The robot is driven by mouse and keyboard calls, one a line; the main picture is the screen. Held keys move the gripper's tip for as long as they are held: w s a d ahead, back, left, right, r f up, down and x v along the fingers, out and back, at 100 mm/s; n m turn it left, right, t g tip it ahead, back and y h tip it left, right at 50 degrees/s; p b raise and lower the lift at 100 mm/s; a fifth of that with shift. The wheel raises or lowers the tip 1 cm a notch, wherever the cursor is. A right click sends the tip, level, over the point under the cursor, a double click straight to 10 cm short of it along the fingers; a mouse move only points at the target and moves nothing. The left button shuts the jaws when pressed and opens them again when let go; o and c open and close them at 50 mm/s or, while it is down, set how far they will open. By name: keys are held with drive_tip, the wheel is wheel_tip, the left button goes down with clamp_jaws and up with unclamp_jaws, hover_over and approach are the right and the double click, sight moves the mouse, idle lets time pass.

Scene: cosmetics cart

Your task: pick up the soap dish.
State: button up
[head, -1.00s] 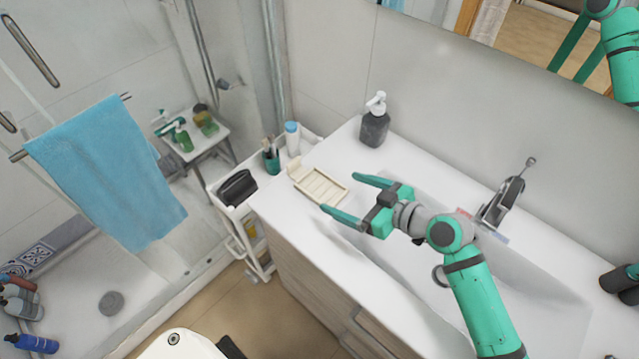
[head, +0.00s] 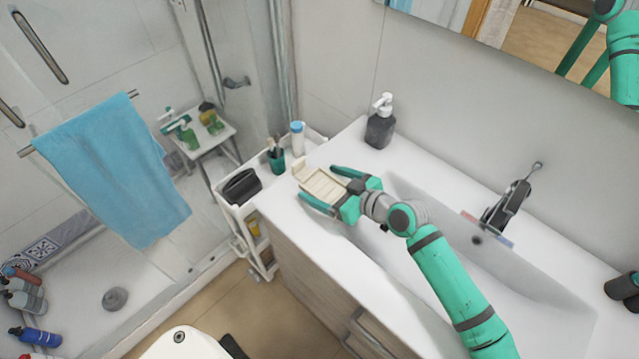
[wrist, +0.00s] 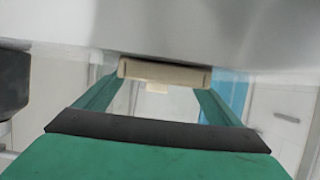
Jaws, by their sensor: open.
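The soap dish (head: 322,185) is cream-coloured and slatted, with a raised back end, and lies on the left end of the white washbasin counter. My gripper (head: 317,183) is open, its green fingers reaching along either side of the dish. In the wrist view the near end of the soap dish (wrist: 165,73) shows between the two spread fingers (wrist: 160,95). I cannot tell whether either finger touches the dish.
A dark soap dispenser (head: 380,128) stands behind the dish. A narrow white cart (head: 234,211) beside the counter holds a teal brush cup (head: 276,160), a white-and-blue bottle (head: 297,140) and a black item (head: 241,186). The sink basin and faucet (head: 507,207) are to the right.

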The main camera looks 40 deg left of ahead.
drive_tip(key=c, duration=1.2)
drive_tip(key=shift+r, duration=0.15)
